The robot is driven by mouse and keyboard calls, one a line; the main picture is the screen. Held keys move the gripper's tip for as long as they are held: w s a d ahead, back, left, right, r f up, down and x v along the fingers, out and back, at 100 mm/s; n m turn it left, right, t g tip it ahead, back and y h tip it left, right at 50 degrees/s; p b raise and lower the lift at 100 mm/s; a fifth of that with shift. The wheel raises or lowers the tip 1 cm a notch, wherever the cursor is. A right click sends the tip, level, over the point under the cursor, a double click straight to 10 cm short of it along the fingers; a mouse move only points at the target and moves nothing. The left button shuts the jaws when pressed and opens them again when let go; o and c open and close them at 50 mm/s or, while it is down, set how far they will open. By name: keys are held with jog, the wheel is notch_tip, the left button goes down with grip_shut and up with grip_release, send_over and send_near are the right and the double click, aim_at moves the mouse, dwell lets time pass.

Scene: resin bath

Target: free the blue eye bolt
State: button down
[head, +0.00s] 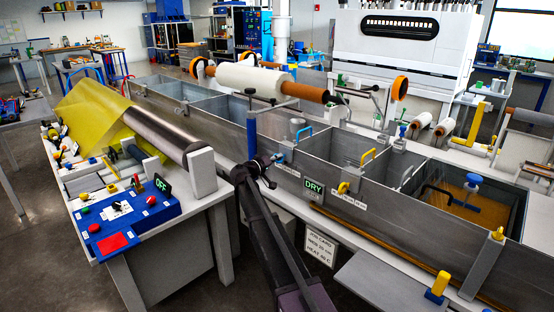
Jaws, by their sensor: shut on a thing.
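The blue eye bolt (281,158) is a small blue piece at the front wall of the long grey metal tank (225,128), left of the DRY sign. My gripper (271,163) is at it from the left and is shut on it. The jaws cover part of the bolt, and its thread and seat are too small to tell. A similar yellow eye bolt (343,187) sits farther right on the same wall.
A blue upright post (252,136) stands close behind my gripper. A blue handle (304,132) and a yellow handle (367,156) rise from the tank dividers. A blue control box (120,215) is on the left bench. The right compartment holds amber liquid (480,209).

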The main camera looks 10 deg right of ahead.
jog(key=shift+n, duration=1)
jog(key=c, duration=0.7)
grip_release()
jog(key=shift+c, duration=0.2)
jog(key=shift+a, duration=0.1)
jog(key=v, duration=1.2)
